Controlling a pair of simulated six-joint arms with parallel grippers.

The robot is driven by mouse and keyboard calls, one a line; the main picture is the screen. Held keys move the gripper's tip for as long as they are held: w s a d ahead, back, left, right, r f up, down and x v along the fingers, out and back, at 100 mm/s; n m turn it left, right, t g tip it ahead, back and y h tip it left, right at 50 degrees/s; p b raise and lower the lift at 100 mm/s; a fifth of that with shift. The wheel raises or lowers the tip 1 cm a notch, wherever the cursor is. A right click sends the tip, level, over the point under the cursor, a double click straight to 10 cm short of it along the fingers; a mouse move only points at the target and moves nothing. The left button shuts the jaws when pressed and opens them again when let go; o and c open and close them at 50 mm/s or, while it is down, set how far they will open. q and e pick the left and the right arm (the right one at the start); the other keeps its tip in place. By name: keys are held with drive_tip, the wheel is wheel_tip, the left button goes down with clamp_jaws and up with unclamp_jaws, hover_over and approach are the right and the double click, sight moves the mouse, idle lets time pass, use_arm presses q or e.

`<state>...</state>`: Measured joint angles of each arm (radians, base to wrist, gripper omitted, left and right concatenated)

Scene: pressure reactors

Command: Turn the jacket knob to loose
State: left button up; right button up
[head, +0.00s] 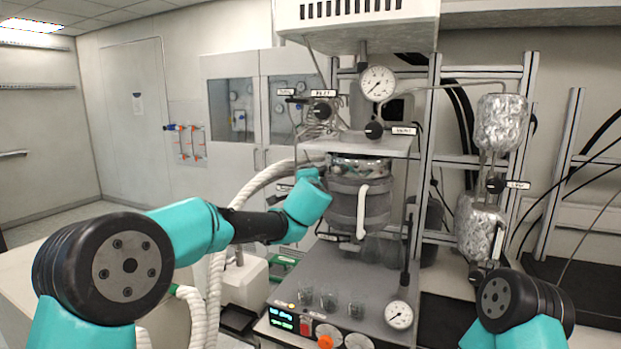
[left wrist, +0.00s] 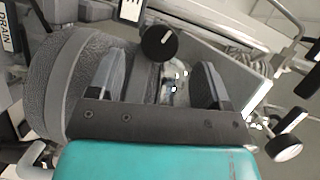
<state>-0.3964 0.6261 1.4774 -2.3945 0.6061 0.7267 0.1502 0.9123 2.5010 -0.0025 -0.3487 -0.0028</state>
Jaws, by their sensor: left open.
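A round black knob (left wrist: 159,43) with a white pointer line shows in the left wrist view, with a partly cut-off label beside it. I cannot read that label, so I cannot tell whether this is the jacket knob. My left gripper (left wrist: 160,75) is open, its two fingers on either side of the knob's line. The knob appears beyond the fingertips, and nothing is held. In the head view the left wrist is at the left side of the grey-jacketed vessel (head: 372,205) and hides the fingers and this knob. My right gripper is out of view; only its arm shows.
Other black knobs sit on the upper panel (head: 374,130) and by the foil-wrapped cylinders (head: 500,120). A white hose (head: 215,280) runs left of the vessel. Glass beakers (head: 330,299) stand on the base. A DRAIN label (left wrist: 9,30) is at the wrist view's left.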

use_arm(q)
drive_tip(key=shift+w+f, duration=0.2)
drive_tip(key=shift+w, duration=2.9)
drive_tip(key=c, duration=0.9)
drive_tip(key=shift+n+g, duration=0.7)
drive_tip(key=shift+n, duration=0.9)
drive_tip(key=shift+c, duration=0.2)
drive_tip(key=o, duration=0.9)
drive_tip(key=shift+o, duration=0.2)
